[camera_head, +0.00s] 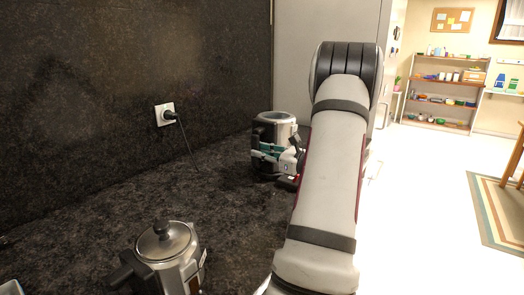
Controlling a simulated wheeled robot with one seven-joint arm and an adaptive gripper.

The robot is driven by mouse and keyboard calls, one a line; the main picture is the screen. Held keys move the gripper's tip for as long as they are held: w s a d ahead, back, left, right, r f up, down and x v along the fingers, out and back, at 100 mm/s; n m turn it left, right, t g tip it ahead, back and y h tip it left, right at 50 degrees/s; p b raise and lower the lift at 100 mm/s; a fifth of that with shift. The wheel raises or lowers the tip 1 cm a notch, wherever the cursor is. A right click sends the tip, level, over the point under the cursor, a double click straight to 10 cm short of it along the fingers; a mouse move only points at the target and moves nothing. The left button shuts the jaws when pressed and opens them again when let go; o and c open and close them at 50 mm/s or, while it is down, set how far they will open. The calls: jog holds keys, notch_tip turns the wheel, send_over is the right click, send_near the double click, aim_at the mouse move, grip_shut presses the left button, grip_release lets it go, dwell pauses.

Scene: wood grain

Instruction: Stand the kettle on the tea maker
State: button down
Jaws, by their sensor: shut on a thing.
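The kettle (276,120), a silver and black vessel, is at the back right of the dark counter, by the tall grey cabinet. My gripper (266,157), with teal and white parts, is shut on it from the front right, low on its side. My arm covers part of the view to its right. I cannot tell whether the kettle's base touches the counter. A silver pot-like appliance (168,243) with a round knobbed lid and a black handle on its left stands at the front left, seemingly the tea maker. Its lower part is cut off by the frame edge.
A wall socket (165,114) holds a black plug, and its cord hangs to the counter. The dark counter (150,190) is clear between the two vessels. A grey cabinet (312,25) rises behind my arm. A shelf (440,95) stands far right.

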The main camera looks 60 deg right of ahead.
jog(key=c, duration=1.5)
grip_release()
jog(key=shift+o, duration=0.2)
jog(key=s+a, duration=0.1)
jog(key=s, duration=1.1)
